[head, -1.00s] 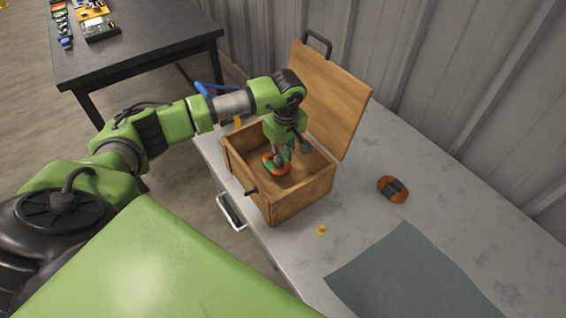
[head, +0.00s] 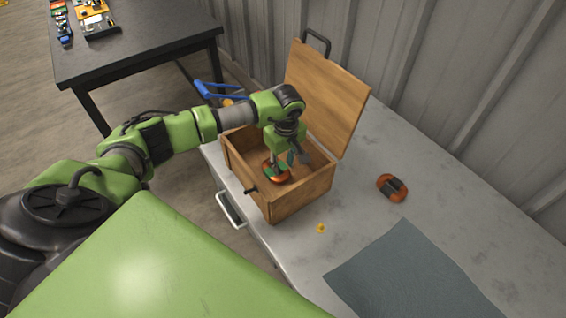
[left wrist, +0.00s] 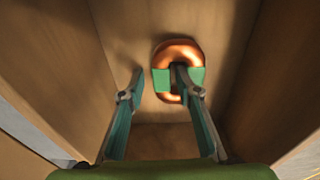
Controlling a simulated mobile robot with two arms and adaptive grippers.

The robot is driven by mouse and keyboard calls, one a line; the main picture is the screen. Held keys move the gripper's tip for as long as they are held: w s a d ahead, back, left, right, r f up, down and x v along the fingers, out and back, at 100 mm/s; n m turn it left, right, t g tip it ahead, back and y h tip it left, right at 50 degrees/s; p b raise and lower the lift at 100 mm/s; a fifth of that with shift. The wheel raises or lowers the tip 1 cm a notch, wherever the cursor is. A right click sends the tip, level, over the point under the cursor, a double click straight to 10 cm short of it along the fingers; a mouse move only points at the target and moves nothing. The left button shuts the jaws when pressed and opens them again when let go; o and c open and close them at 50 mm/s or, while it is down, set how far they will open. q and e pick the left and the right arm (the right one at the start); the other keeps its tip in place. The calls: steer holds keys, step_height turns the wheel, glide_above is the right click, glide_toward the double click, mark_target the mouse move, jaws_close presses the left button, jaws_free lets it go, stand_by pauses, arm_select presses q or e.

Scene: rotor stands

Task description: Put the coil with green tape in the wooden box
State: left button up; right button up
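The coil with green tape (head: 283,180) is an orange-copper ring inside the open wooden box (head: 304,197). It appears to lie on the box floor near the left side in the head view. In the left wrist view the coil (left wrist: 176,50) shows with its green tape (left wrist: 161,80) across the middle. My left gripper (head: 284,160) reaches down into the box. Its fingers (left wrist: 158,82) are apart, with one finger in front of the coil's middle and the other beside it over bare wood. Whether that finger touches the coil cannot be told. My right gripper is not in view.
The box lid (head: 327,95) stands open at the back. A coil with dark tape (head: 392,187) lies on the grey table (head: 450,205) to the right. A small yellow piece (head: 321,228) and a grey mat (head: 410,275) lie nearer. A dark table (head: 150,45) stands at the far left.

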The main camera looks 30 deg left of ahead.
mark_target(284, 168)
arm_select(q)
steer(key=shift+r, duration=0.15)
step_height(284, 168, up, 12)
steer(key=d+b, duration=0.1)
steer(key=b, duration=0.1)
steer(key=shift+s, duration=0.4)
stand_by(1.0)
